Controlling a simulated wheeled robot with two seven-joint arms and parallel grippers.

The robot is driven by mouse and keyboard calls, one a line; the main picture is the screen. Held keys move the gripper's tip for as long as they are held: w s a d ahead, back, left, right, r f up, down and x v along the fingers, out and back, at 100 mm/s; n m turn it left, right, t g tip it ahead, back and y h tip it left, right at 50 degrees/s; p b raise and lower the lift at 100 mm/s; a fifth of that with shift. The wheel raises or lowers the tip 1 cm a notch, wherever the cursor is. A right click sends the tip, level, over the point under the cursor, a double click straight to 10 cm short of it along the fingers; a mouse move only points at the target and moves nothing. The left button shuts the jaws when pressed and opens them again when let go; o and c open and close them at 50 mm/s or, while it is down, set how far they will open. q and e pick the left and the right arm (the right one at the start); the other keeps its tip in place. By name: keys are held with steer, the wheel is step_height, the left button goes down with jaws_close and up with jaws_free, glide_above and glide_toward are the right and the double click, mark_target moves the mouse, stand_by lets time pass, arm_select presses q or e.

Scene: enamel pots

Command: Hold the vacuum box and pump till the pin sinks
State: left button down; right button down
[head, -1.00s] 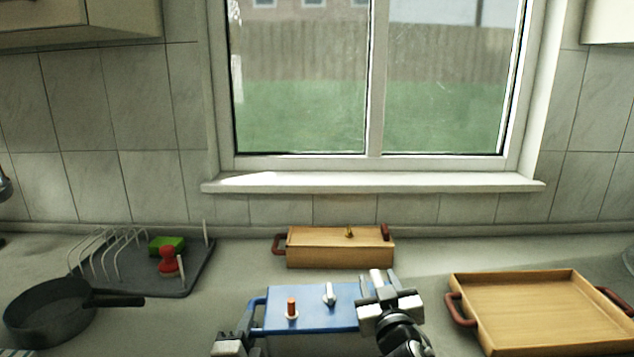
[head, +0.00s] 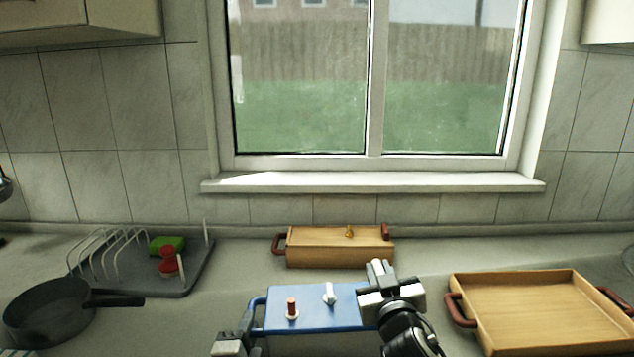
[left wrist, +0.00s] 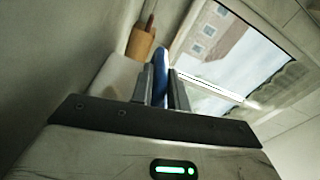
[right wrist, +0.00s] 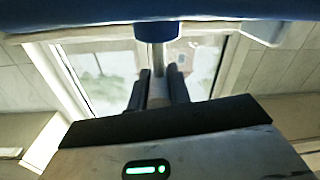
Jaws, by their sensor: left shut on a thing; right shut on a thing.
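The vacuum box (head: 318,318) has a flat blue lid and stands on the counter at the bottom middle of the head view. My left gripper (head: 236,338) is shut on the blue side handle (head: 258,302); the left wrist view shows the handle (left wrist: 161,62) between the fingers. My right gripper (head: 379,275) is at the box's right end, shut on the pump handle (right wrist: 158,92), below a metal rod (right wrist: 157,56). The box's front is cut off.
A wooden box (head: 340,247) with red-brown handles stands behind. A wooden tray (head: 545,310) is close on the right. A dark pan (head: 48,312) and a drying rack (head: 195,272) with a green block (head: 167,244) and a red item (head: 168,259) are left.

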steer(key=shift+r, duration=1.2)
steer(key=shift+d, duration=0.1)
steer(key=shift+f, duration=2.6)
steer(key=shift+r, duration=2.55)
steer(key=shift+f, duration=2.6)
